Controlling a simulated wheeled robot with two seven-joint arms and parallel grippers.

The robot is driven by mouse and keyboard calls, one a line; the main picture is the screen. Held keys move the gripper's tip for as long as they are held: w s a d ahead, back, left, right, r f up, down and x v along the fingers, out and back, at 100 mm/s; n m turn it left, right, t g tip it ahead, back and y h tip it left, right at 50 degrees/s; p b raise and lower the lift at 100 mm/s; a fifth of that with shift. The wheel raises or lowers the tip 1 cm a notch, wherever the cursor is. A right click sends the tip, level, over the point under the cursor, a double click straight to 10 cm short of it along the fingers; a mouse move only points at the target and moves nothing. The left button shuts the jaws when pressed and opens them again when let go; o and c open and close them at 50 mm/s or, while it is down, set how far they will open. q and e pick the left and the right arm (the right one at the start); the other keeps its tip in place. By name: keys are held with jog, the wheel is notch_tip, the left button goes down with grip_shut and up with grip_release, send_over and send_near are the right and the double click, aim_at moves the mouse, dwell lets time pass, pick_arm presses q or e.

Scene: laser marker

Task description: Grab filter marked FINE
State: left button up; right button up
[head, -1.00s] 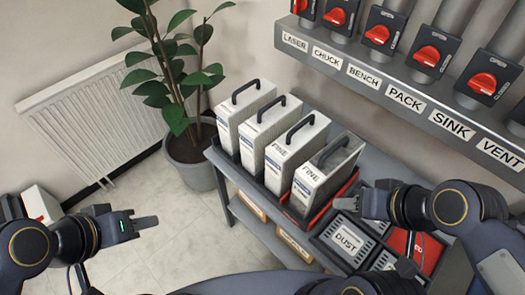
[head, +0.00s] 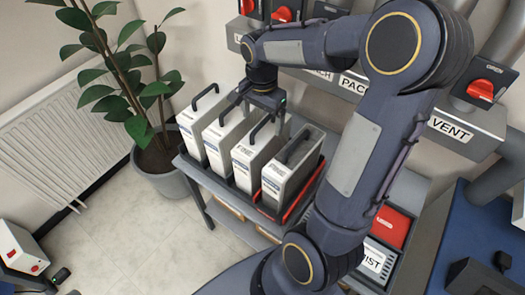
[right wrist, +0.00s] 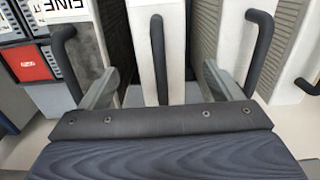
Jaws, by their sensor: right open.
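Four white filters with black top handles stand in a row in a dark tray. In the head view the third filter from the left (head: 250,165) and the rightmost filter (head: 284,185) bear FINE labels. The leftmost filter (head: 194,133) and the second filter (head: 222,143) have labels I cannot read. My right gripper (head: 258,106) is over the middle of the row. In the right wrist view its open fingers (right wrist: 160,88) lie on either side of one upright black handle (right wrist: 158,60), seemingly the third filter's. My left gripper is out of view.
Neighbouring handles (right wrist: 64,62) and (right wrist: 261,45) stand close outside the fingers. A switch panel (head: 455,125) with red knobs runs behind the row. A potted plant (head: 165,180) and radiator (head: 50,150) are at left. Floor (head: 120,240) is open in front.

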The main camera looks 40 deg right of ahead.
aim_at(263, 132)
jog(key=f, duration=0.7)
jog(key=shift+w+d+f, duration=0.1)
jog(key=shift+d, duration=0.1)
jog(key=shift+c, duration=0.3)
grip_shut()
